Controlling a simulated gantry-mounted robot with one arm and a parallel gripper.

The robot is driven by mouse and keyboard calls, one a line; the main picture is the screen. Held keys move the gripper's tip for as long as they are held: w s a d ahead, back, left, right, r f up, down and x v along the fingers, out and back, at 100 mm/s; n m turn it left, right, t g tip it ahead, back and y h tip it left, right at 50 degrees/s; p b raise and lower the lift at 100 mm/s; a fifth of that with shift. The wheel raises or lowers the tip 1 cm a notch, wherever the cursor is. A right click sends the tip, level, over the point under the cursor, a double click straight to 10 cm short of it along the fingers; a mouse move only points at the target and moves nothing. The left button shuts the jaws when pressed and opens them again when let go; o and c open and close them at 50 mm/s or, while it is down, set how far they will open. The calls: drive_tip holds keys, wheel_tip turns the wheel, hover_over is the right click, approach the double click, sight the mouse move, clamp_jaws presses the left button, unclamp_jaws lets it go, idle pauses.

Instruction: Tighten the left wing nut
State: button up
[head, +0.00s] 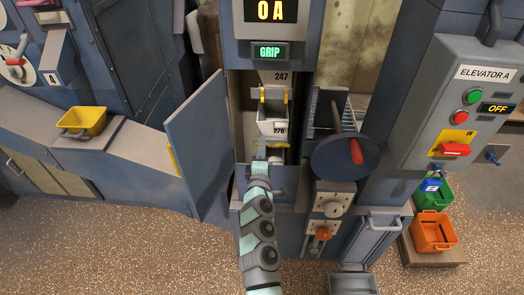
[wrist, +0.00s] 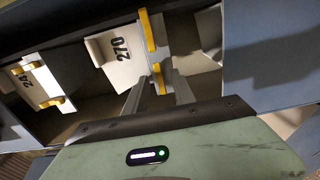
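A white bucket marked 270 (head: 272,128) hangs in the open elevator casing, and it also fills the upper middle of the wrist view (wrist: 120,58). Yellow pieces, possibly wing nuts, show beside it: an upright left one (head: 262,96) and right one (head: 286,96) in the head view. In the wrist view a long yellow piece (wrist: 147,30) and a short yellow piece (wrist: 158,78) lie near the bucket. My gripper (wrist: 158,92) is open, its two grey fingers apart, with the short yellow piece seen between them. I cannot tell whether they touch it. The fingertips are hidden in the head view.
An open casing door (head: 200,140) stands left of the opening. A dark handwheel with a red handle (head: 345,158) is close on the right. A lit GRIP sign (head: 269,52) is above. The control box (head: 465,105) reads OFF. Another bucket with yellow pieces (wrist: 38,82) shows in the wrist view.

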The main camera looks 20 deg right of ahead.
clamp_jaws()
idle(0.3)
idle(0.4)
